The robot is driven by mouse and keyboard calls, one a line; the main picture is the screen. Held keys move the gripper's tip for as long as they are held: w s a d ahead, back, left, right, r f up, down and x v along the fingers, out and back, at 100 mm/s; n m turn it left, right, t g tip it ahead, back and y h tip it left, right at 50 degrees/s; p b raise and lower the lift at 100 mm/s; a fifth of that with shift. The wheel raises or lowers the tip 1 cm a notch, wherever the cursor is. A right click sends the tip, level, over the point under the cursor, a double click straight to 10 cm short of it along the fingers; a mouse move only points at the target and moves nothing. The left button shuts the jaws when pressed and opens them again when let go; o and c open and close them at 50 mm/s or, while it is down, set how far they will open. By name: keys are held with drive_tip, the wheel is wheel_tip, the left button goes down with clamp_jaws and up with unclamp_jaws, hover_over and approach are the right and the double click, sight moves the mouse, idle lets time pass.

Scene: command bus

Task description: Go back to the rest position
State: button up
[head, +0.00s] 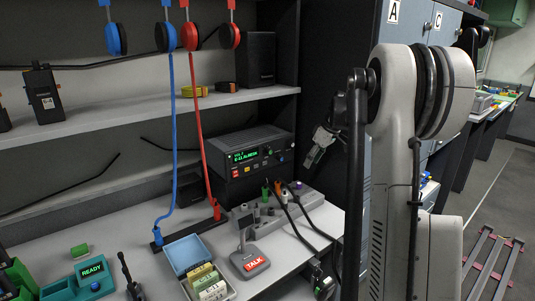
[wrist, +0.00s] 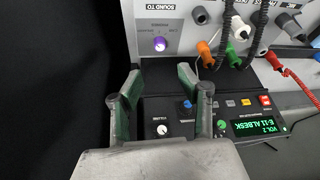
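My gripper (head: 318,152) hangs in the air at the right of the radio (head: 250,152) in the head view, in front of the cabinet side. In the wrist view my gripper (wrist: 160,82) has its two green-padded fingers apart, with nothing held between them. Beyond the fingers are the radio front (wrist: 215,118), seen upside down with its green display, and the grey plug panel (wrist: 175,18) with a purple-lit knob. My arm stands upright at the right of the head view.
The desk holds a plug panel (head: 275,216) with coloured plugs and cables, a TALK microphone (head: 248,262), an open blue box (head: 187,253) and a teal READY unit (head: 93,274). Headsets (head: 190,37) hang above, with blue and red cords running down. A blue cabinet (head: 407,45) stands behind my arm.

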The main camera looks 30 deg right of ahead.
drive_tip(key=s+a+r+m, duration=0.1)
drive_tip(key=s+a+r, duration=0.2)
drive_tip(key=a, duration=0.6)
drive_tip(key=s+a+r+h, duration=0.1)
drive_tip(key=s+a+r, duration=0.2)
drive_tip(key=a, duration=0.7)
drive_tip(key=s+a+r+m, duration=0.1)
drive_tip(key=s+a+r, duration=0.15)
drive_tip(key=a, duration=0.65)
drive_tip(key=s+a+f+t, duration=0.1)
drive_tip(key=s+a+f, duration=0.1)
drive_tip(key=s+a, duration=0.3)
drive_tip(key=s+a+f+t, duration=0.1)
drive_tip(key=s+a+f, duration=0.2)
drive_tip(key=s+a, duration=0.3)
drive_tip(key=s+a+f+m, duration=0.1)
drive_tip(key=s+a+f, duration=0.1)
drive_tip(key=s+a, duration=0.4)
drive_tip(key=shift+s+f+t+h, duration=0.3)
drive_tip(key=shift+s+f+t, duration=0.1)
drive_tip(key=shift+s, duration=1.45)
